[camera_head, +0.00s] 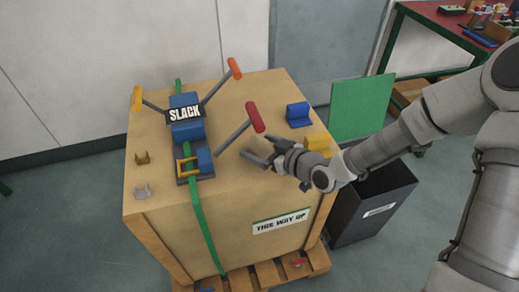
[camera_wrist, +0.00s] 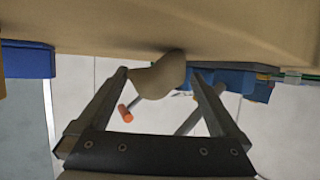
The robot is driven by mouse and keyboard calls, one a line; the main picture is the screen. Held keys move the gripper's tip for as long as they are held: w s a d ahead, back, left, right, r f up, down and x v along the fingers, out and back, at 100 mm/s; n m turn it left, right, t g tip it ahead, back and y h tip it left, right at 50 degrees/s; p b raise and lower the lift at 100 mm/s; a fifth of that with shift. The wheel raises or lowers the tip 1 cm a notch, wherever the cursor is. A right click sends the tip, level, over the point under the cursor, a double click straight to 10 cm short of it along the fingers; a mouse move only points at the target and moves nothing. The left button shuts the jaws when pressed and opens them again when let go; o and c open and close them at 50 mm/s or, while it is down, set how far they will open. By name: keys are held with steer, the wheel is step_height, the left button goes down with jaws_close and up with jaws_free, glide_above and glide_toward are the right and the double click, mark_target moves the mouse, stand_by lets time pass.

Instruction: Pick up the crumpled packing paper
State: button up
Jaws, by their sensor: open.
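The crumpled packing paper shows in the wrist view as a smooth tan lump (camera_wrist: 160,76), lying against the tan crate top. It sits between the tips of my gripper (camera_wrist: 157,73), whose two fingers are spread. I cannot tell whether either finger touches it. In the head view my gripper (camera_head: 259,149) is low over the right part of the crate top (camera_head: 260,95), with its fingers pointing left. There the paper is hard to tell apart from the same-coloured crate.
A red-tipped lever (camera_head: 255,117) rises close behind my gripper. A blue block (camera_head: 298,115) and a yellow block (camera_head: 317,142) sit to its right. A blue tensioner with a SLACK sign (camera_head: 185,114) and green strap stands left. A black bin (camera_head: 355,215) stands right of the crate.

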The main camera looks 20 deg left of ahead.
mark_target(253, 144)
steer(key=x, duration=0.3)
steer(key=shift+w+a+f+b, duration=0.2)
steer(key=shift+w+a+b, duration=0.05)
steer(key=shift+a+b, duration=0.1)
steer(key=shift+d, duration=0.1)
steer(key=c, duration=1.2)
step_height(253, 144, up, 5)
steer(key=shift+f+p, duration=0.1)
steer(key=shift+p, duration=0.9)
steer(key=d+r+p, duration=0.1)
steer(key=d+r, duration=0.1)
steer(key=d, duration=0.2)
steer(key=d+r+p, duration=0.2)
steer(key=d, duration=0.1)
steer(key=d+r+p, duration=0.1)
steer(key=d+r, duration=0.1)
steer(key=d, duration=0.2)
steer(key=shift+w+d+r, duration=0.1)
steer(key=shift+w+d, duration=0.15)
steer(key=shift+d, duration=0.05)
